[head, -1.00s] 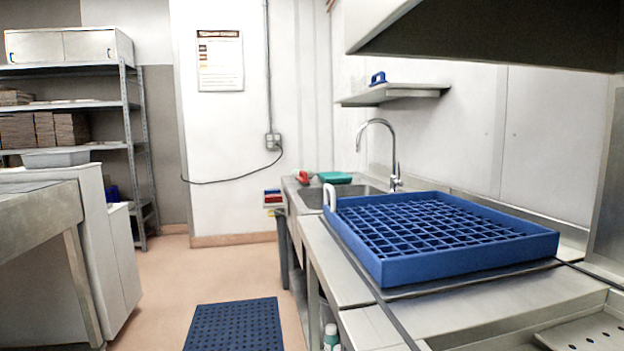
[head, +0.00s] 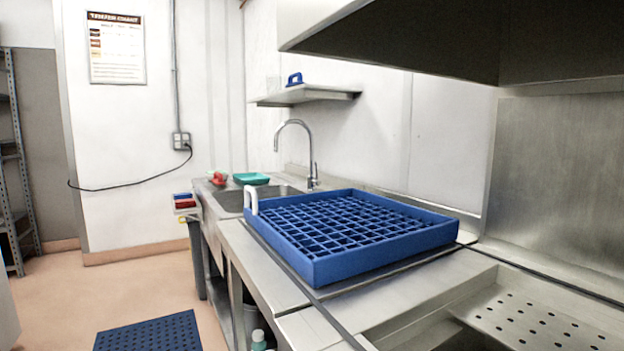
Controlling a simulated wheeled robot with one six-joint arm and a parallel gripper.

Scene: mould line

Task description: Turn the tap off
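A chrome gooseneck tap (head: 312,165) stands at the back of a steel sink (head: 232,200), beyond the blue rack on the counter. Its spout curves to the left over the basin. The tap's base is partly hidden behind the rack's far edge, and I cannot make out its handle or whether water runs. My gripper is not in view.
A green tray (head: 250,178) and a red item (head: 217,179) lie beyond the basin. A steel hood (head: 420,45) overhangs at right. A blue mat (head: 150,335) lies on the otherwise open floor at left.

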